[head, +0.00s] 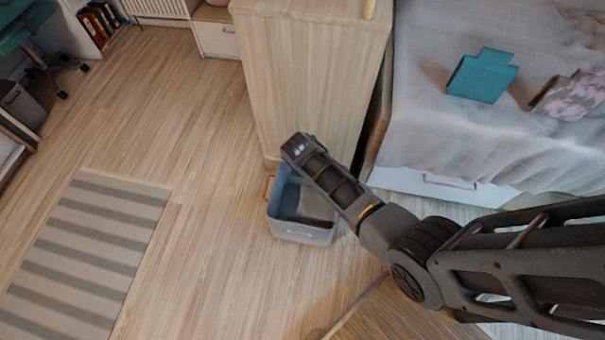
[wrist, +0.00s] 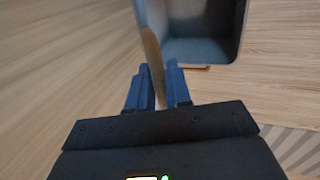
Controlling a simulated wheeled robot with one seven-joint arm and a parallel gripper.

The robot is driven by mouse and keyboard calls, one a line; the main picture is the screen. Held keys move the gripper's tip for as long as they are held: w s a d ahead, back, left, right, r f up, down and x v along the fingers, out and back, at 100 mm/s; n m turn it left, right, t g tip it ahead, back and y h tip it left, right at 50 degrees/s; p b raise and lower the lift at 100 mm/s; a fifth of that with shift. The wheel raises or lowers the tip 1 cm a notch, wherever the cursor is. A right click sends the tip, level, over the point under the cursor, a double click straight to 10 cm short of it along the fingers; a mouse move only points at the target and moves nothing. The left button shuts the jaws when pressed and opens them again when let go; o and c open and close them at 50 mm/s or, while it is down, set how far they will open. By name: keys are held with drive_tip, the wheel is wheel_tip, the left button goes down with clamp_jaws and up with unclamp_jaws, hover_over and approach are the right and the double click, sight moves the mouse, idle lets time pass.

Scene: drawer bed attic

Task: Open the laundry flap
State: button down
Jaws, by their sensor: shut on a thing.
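The laundry bin (head: 300,235) is a grey-blue box on the floor in the head view, with its top open and its inside showing. It also shows at the upper right of the wrist view (wrist: 205,50). A thin wooden flap (wrist: 152,55) stands nearly edge-on along the bin's left side in the wrist view. My gripper (wrist: 157,76) has its two blue fingers on either side of the flap's edge and is shut on it. In the head view my arm's end is above the back of the bin, and the fingers are hidden.
A tall wooden cabinet (head: 310,75) stands right behind the bin. The bed (head: 430,135) with cushions is to the right. A striped rug (head: 90,255) lies at the left, with clear wooden floor (head: 210,215) between it and the bin.

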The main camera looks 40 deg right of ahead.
drive_tip(key=shift+w+d+r+p, duration=0.25)
drive_tip(key=shift+w+d+r, duration=0.3)
drive_tip(key=shift+d, duration=0.25)
drive_tip(key=shift+w+d+r+p, duration=0.25)
drive_tip(key=shift+w+d+r, duration=0.3)
drive_tip(key=shift+d, duration=0.25)
drive_tip(key=shift+f, duration=0.1)
drive_tip(key=c, duration=1.2)
unclamp_jaws()
drive_tip(key=shift+p+v, duration=1)
drive_tip(key=shift+v, duration=2.9)
drive_tip(key=shift+d, duration=0.1)
